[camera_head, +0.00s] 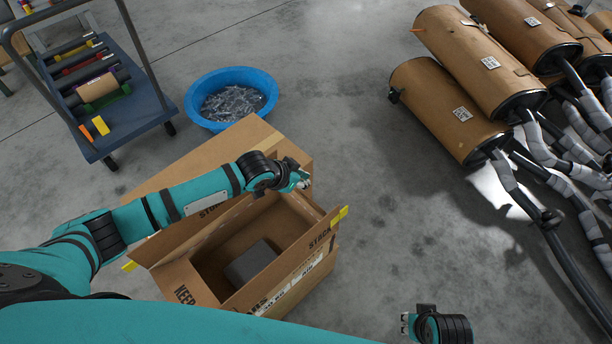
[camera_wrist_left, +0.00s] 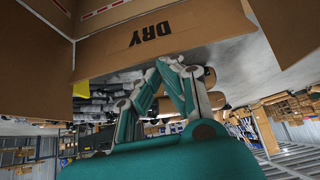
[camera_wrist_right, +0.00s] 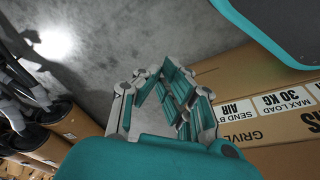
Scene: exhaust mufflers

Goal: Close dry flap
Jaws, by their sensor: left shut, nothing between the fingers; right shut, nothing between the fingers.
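An open cardboard box (camera_head: 318,268) stands on the floor, with a dark grey block (camera_head: 252,262) inside. The flap printed DRY (camera_wrist_left: 195,28) is in the left wrist view, just beyond the fingers; its lettering cannot be read in the head view. My left gripper (camera_head: 304,178) is shut and empty at the far right corner of the box; its fingers (camera_wrist_left: 168,62) appear close to the DRY flap's edge, contact unclear. My right gripper (camera_head: 405,323) is shut and empty, right of the box's near side. The left forearm crosses over the box and hides part of its far side.
A blue basin (camera_head: 258,78) of metal parts stands behind the box. A blue cart (camera_head: 150,97) is at the back left. Several brown mufflers (camera_head: 440,105) with wrapped pipes lie at the right. The floor between the box and mufflers is clear.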

